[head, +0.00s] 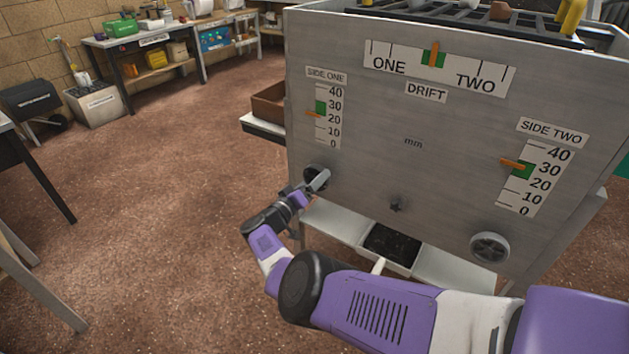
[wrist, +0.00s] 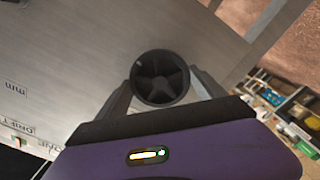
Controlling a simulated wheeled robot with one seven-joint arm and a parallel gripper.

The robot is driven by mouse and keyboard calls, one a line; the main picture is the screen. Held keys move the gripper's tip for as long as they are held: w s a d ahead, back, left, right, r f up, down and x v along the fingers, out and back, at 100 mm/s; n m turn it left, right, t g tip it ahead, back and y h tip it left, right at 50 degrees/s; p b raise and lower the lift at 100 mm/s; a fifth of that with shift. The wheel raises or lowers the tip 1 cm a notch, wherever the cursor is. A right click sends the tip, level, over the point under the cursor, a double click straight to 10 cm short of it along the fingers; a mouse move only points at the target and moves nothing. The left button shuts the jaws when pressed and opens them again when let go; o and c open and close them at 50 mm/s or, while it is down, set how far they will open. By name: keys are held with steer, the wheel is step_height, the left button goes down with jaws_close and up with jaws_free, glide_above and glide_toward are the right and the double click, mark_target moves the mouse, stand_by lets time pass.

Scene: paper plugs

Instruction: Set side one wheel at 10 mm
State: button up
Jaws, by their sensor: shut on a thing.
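The side one wheel (wrist: 160,78) is a dark round handwheel with spokes on the grey panel. In the head view the side one wheel (head: 314,173) is partly hidden by my gripper (head: 312,186). In the wrist view my gripper (wrist: 161,88) has one finger on each side of the wheel and is shut on it. The side one scale (head: 328,117) runs from 0 to 40. Its orange pointer (head: 314,114) stands at about 20, just under the top of the scale's middle, and a green band (head: 321,107) lies around 25 to 30.
The side two wheel (head: 490,247) is at the lower right, with the side two scale (head: 534,178) above it, its pointer near 30. A small knob (head: 397,205) sits between the wheels. A drift scale (head: 438,65) is at the top. Open floor lies left.

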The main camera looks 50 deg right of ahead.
steer(key=m+b, duration=1.1)
steer(key=m, duration=1.4)
steer(key=shift+f, duration=0.1)
steer(key=o, duration=1.4)
steer(key=shift+a, duration=0.15)
